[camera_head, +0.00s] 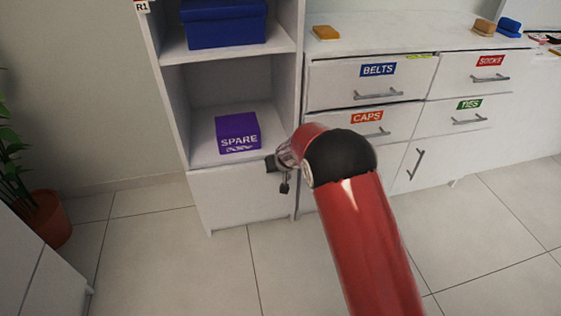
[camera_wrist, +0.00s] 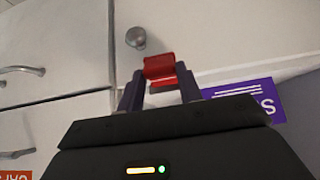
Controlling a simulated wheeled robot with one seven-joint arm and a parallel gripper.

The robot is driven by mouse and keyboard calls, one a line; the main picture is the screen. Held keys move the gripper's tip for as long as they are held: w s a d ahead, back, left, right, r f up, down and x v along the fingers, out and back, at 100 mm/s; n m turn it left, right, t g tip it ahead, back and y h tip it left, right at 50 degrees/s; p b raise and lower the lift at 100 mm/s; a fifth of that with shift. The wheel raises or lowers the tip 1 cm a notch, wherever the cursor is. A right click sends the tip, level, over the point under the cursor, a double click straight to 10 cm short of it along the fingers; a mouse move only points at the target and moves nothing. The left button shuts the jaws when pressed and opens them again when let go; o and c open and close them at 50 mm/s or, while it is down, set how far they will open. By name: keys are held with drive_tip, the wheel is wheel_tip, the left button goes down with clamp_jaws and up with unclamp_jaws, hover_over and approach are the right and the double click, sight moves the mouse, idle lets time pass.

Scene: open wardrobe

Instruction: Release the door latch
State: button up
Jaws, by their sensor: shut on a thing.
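In the wrist view, my gripper (camera_wrist: 161,82) has its two dark fingers closed on a small red piece, which looks like the door latch (camera_wrist: 159,67). The latch lies by the edge of a white cabinet front. A round metal knob (camera_wrist: 135,38) is on the white door just beyond it, apart from the fingers. In the head view, my gripper (camera_head: 279,165) is at the upper right of the low white door (camera_head: 240,194), under the open shelf. The latch cannot be made out there; my wrist covers that spot.
A purple SPARE box (camera_head: 238,133) stands on the shelf above the door, close to my gripper. A blue box (camera_head: 223,23) is on the shelf above. Labelled drawers (camera_head: 370,83) stand to the right. A potted plant (camera_head: 40,215) is at left. The floor before the door is clear.

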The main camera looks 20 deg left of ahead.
drive_tip(key=shift+a+r+g, duration=0.1)
drive_tip(key=shift+r+g, duration=0.1)
drive_tip(key=shift+g, duration=0.1)
idle(0.4)
drive_tip(key=o, duration=1)
drive_tip(key=v, duration=0.7)
drive_tip(key=shift+s+r, duration=0.15)
drive_tip(key=shift+r, duration=0.2)
